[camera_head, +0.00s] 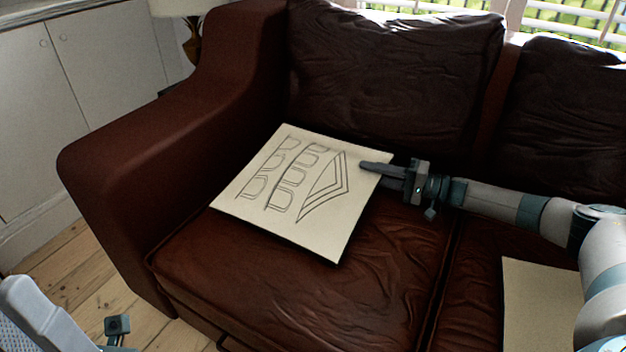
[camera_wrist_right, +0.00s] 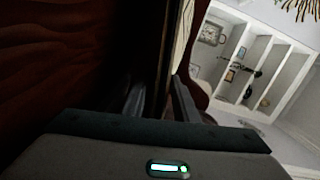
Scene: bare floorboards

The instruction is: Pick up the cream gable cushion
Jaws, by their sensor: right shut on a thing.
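The cream gable cushion (camera_head: 330,225) is a square with dark line drawings of arches and a triangular gable. It lies over the left seat of the brown leather sofa, turned at an angle; I cannot tell whether it is clear of the seat. My right gripper (camera_head: 374,168) comes in from the right and is shut on the cushion's right edge, near the upper right corner. In the right wrist view its fingers (camera_wrist_right: 160,100) are dark, with a thin pale strip of the cushion (camera_wrist_right: 180,45) beyond them. My left gripper's fingers are out of view.
Another cream cushion (camera_head: 535,300) lies on the right seat, partly hidden by my right arm. The sofa's armrest (camera_head: 165,125) stands to the left and its back cushions (camera_head: 395,75) behind. Bare floorboards (camera_head: 75,275) and a white cabinet (camera_head: 105,65) are at left.

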